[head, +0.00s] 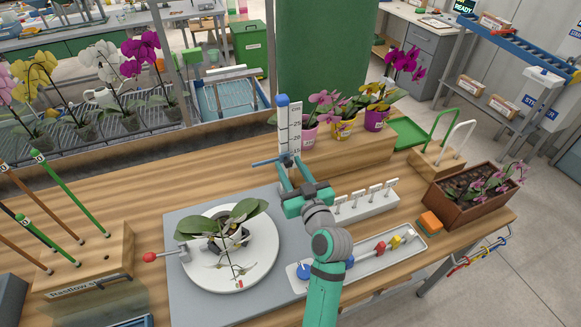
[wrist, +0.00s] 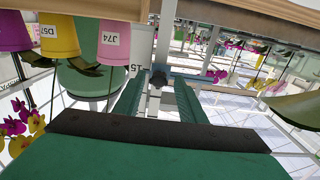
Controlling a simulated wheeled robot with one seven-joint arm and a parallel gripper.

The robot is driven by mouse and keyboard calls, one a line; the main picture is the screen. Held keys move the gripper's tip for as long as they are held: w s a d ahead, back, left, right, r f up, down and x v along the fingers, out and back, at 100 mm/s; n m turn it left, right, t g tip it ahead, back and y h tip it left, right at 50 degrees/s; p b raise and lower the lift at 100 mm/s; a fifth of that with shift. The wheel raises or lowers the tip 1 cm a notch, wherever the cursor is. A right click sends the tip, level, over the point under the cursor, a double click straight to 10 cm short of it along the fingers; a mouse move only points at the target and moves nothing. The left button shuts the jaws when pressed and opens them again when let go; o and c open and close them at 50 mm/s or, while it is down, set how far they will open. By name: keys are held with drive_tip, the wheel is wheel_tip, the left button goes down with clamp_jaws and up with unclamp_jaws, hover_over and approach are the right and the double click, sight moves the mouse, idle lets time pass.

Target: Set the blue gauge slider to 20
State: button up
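The gauge (head: 290,122) is an upright white scale with a blue cap, standing behind the round white plate. Its blue slider (head: 264,162) crosses the scale low down, near a mark that reads about 15; the exact reading is too small to tell. My gripper (head: 300,178) is at the slider's height, in front of the gauge. In the wrist view, the gripper's two teal fingers (wrist: 158,95) stand apart on either side of a dark knob (wrist: 158,78) on the gauge. Gaps show beside the knob, so the gripper looks open around it.
An orchid lies on the white turntable (head: 268,273) at left front. Potted orchids (head: 343,128) stand behind, right of the gauge. Stakes rise from a wooden block (head: 120,245) at left.

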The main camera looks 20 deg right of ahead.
drive_tip(key=shift+w+d, duration=0.1)
drive_tip(key=shift+d, duration=0.15)
drive_tip(key=shift+a, duration=0.15)
clamp_jaws()
wheel_tip(320, 180, up, 5)
drive_tip(key=shift+r, duration=0.1)
unclamp_jaws()
